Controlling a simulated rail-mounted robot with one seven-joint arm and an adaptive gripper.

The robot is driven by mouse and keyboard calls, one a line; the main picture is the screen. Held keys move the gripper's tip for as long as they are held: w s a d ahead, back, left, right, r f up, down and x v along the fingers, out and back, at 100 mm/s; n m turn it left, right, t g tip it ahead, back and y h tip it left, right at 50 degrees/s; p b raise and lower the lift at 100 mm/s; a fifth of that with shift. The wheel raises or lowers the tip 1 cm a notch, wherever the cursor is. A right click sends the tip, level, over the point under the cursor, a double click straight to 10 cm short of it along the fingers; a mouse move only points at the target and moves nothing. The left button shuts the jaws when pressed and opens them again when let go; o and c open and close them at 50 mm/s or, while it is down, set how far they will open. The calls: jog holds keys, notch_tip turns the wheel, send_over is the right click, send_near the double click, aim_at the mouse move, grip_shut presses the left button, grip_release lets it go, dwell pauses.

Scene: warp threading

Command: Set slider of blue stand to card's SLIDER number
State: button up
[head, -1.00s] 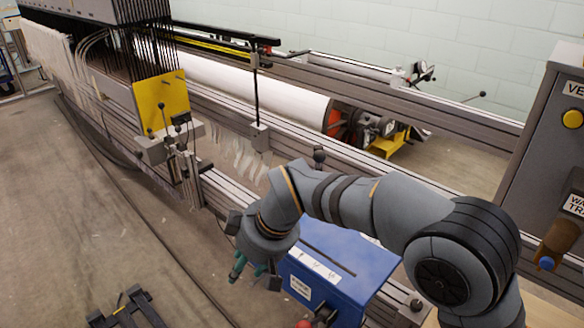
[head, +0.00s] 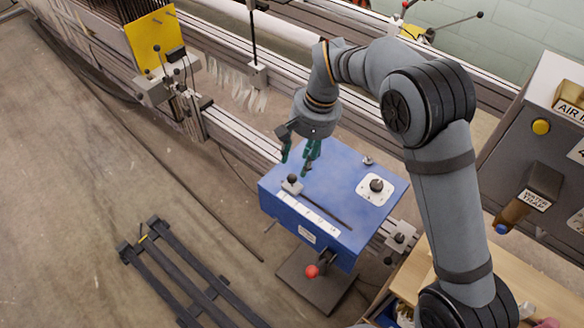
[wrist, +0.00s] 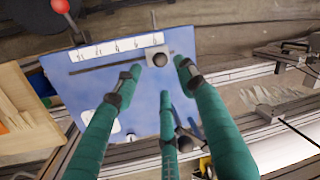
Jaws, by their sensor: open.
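The blue stand (head: 335,165) has a slot (head: 328,209) and a white scale strip (head: 307,212) on its top; it fills much of the wrist view (wrist: 70,95). Its dark slider knob (head: 292,184) is at the left end of the slot; in the wrist view the knob (wrist: 157,58) is at the slot's right end, beside the strip. The strip's marks are too small to read surely. My gripper (head: 297,164) is open and empty, its green fingers pointing down just behind the knob, apparently apart from it. I cannot make out a card with a SLIDER number.
A round dial knob (head: 376,185) on a white plate sits at the stand's right. A red ball knob (head: 311,271) is below its front. A grey panel (head: 540,150) stands at right, loom rails (head: 240,140) run behind, and a black frame (head: 185,270) lies on the floor.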

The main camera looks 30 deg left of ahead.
aim_at(293, 177)
jog(key=f, duration=0.2)
jog(key=a+f, duration=0.1)
jog(key=f, duration=0.5)
jog(key=shift+s+a+p, duration=0.15)
jog(key=shift+s+p, duration=0.2)
jog(key=shift+s, duration=0.05)
jog(key=shift+c, duration=0.5)
jog(key=c, duration=0.9)
grip_shut()
jog(key=shift+s, duration=0.1)
